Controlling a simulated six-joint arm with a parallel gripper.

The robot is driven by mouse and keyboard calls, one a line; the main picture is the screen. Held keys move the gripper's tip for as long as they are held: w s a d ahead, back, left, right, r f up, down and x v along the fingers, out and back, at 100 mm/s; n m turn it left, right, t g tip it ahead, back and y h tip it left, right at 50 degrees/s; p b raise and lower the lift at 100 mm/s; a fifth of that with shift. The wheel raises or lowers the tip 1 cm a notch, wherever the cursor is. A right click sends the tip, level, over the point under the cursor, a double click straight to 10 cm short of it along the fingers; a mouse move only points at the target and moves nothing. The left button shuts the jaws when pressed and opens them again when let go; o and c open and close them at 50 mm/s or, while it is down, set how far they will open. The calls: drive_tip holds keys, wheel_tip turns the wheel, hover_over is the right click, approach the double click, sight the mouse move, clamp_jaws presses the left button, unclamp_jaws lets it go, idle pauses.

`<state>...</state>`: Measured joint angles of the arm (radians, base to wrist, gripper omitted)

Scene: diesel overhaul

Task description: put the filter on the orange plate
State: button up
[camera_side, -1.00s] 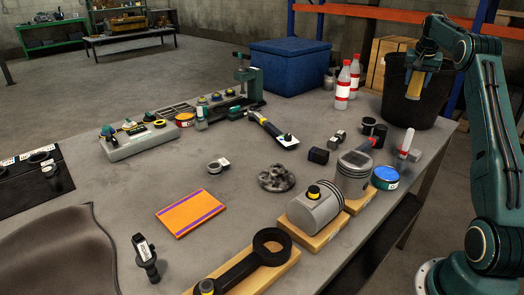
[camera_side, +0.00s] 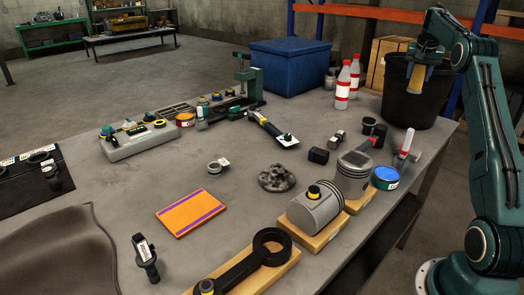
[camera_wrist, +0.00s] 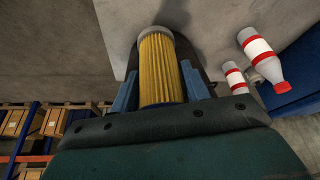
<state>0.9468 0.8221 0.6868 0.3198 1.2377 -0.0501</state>
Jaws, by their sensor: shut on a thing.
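The filter is a yellow pleated cylinder with a pale end cap, and it fills the middle of the wrist view (camera_wrist: 161,68). My gripper (camera_wrist: 160,85) is shut on the filter, with a blue finger on each side of it. In the side view my gripper (camera_side: 417,72) holds the filter (camera_side: 416,77) at the upper right, in front of the black bin. The orange plate (camera_side: 190,213) has purple stripes and lies flat on the grey table, left of centre. Nothing lies on it. My gripper is far to the right of the plate and above table height.
A black bin (camera_side: 397,104) stands at the table's back right, with red-and-white bottles (camera_side: 344,86) and a blue crate (camera_side: 290,66) to its left. Pistons (camera_side: 318,210) on wooden blocks and a dark lumpy part (camera_side: 277,178) lie right of the plate. Bare table surrounds the plate.

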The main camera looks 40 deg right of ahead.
drive_tip(key=shift+w, duration=0.1)
drive_tip(key=w+a+n+t+y, duration=0.1)
drive_tip(key=w+a+n, duration=0.2)
drive_tip(key=w+a, duration=0.75)
drive_tip(key=w+a+n+t, duration=0.1)
drive_tip(key=w+a+n, duration=0.2)
drive_tip(key=w+a, duration=0.75)
drive_tip(key=w+a+n+y, duration=0.15)
drive_tip(key=w+a, duration=0.35)
drive_tip(key=a, duration=1.1)
drive_tip(key=s+a+n+y, duration=0.1)
drive_tip(key=a+n, duration=0.2)
drive_tip(key=a, duration=1.1)
drive_tip(key=s+a+n+y, duration=0.1)
drive_tip(key=s+a+n, duration=0.1)
drive_tip(key=a, duration=1.2)
drive_tip(key=s+a+r+n+y, duration=0.1)
drive_tip(key=a+n, duration=0.2)
drive_tip(key=a, duration=1.1)
drive_tip(key=shift+s+a+n+t, duration=0.25)
drive_tip(key=shift+a+n+t, duration=0.1)
drive_tip(key=shift+t, duration=0.05)
wheel_tip(320, 180, down, 16)
drive_tip(key=shift+r, duration=0.25)
